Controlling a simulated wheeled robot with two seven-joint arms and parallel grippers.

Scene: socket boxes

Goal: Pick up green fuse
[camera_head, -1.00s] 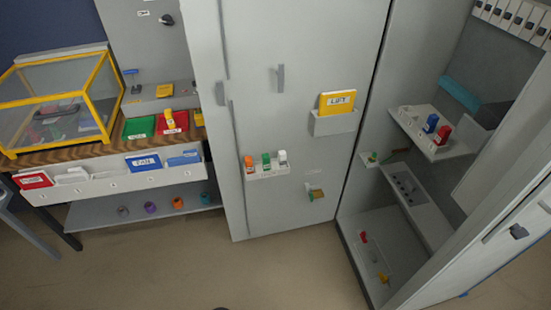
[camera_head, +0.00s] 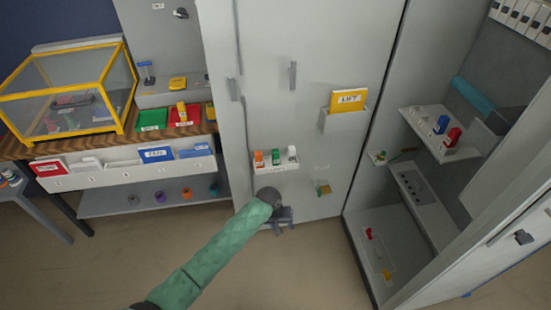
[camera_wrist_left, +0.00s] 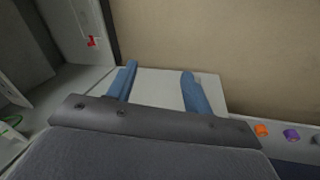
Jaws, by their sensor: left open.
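The green fuse (camera_head: 275,157) stands upright on a small white shelf (camera_head: 262,171) on the grey cabinet door, between an orange fuse (camera_head: 258,158) and a white fuse (camera_head: 292,154). My left gripper (camera_head: 282,226) is below this shelf and apart from the fuses. In the left wrist view my left gripper (camera_wrist_left: 160,82) is open, with two blue fingers apart and nothing between them. The fuses do not show in that view. My right gripper is in neither view.
A holder with a yellow LIFT booklet (camera_head: 348,101) is on the door, right of the fuses. The open cabinet at right has a shelf with blue and red fuses (camera_head: 452,137). A workbench (camera_head: 60,150) with a yellow-framed case (camera_head: 66,98) stands at left. Floor in front is clear.

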